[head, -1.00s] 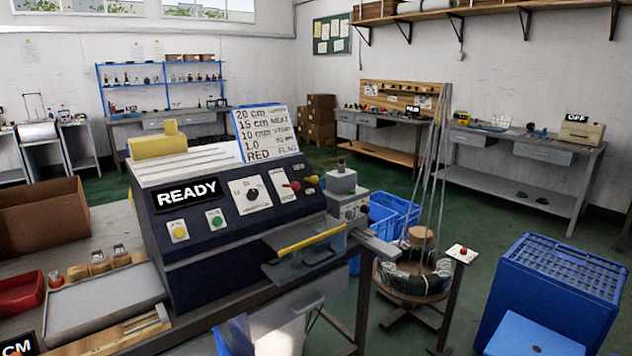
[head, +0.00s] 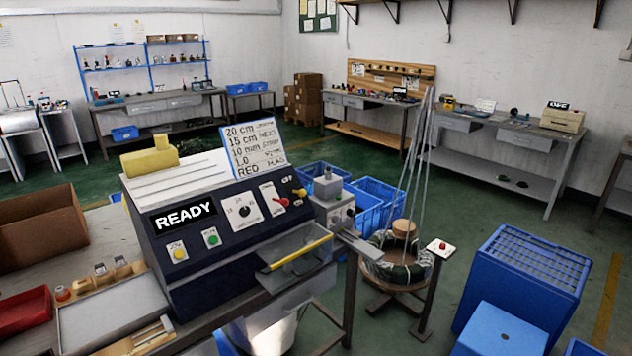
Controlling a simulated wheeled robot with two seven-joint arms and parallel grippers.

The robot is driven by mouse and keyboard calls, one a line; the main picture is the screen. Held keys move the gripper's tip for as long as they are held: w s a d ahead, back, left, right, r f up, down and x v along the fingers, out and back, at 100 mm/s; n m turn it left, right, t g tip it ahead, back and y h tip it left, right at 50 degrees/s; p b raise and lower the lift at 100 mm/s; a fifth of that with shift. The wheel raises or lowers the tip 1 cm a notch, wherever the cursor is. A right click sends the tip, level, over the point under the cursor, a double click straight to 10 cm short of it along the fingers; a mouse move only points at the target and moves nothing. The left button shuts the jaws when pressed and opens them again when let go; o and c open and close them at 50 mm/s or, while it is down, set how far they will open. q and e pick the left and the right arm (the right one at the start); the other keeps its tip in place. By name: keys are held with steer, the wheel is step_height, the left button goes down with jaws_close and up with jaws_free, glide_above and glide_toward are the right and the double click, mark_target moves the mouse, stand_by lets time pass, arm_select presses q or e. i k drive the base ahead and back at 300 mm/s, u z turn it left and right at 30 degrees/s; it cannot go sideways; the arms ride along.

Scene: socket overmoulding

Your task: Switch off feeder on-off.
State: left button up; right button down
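A dark blue machine (head: 230,257) stands on the near bench, its sloped panel showing a lit READY sign (head: 183,216). The panel has a yellow button (head: 180,254), a green button (head: 212,237), a dial (head: 243,211), a red lever (head: 281,201) and a yellow knob (head: 300,192). Right of it, a wire coil (head: 400,270) sits on a round stand, with wires rising from it. Beside the coil, a post carries a small white box with a red button (head: 441,245). I cannot read which control is labelled feeder on-off. Neither gripper is in view.
Blue crates (head: 365,205) stand behind the machine. A large blue crate (head: 525,275) and a blue stool (head: 500,330) stand at right. A clear guard with a yellow bar (head: 295,255) juts from the machine's front. Green floor (head: 470,215) is open behind the coil.

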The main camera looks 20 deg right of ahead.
mark_target(302, 192)
steer(key=z, duration=0.65)
steer(key=i, duration=1.85)
steer(key=u, duration=0.7)
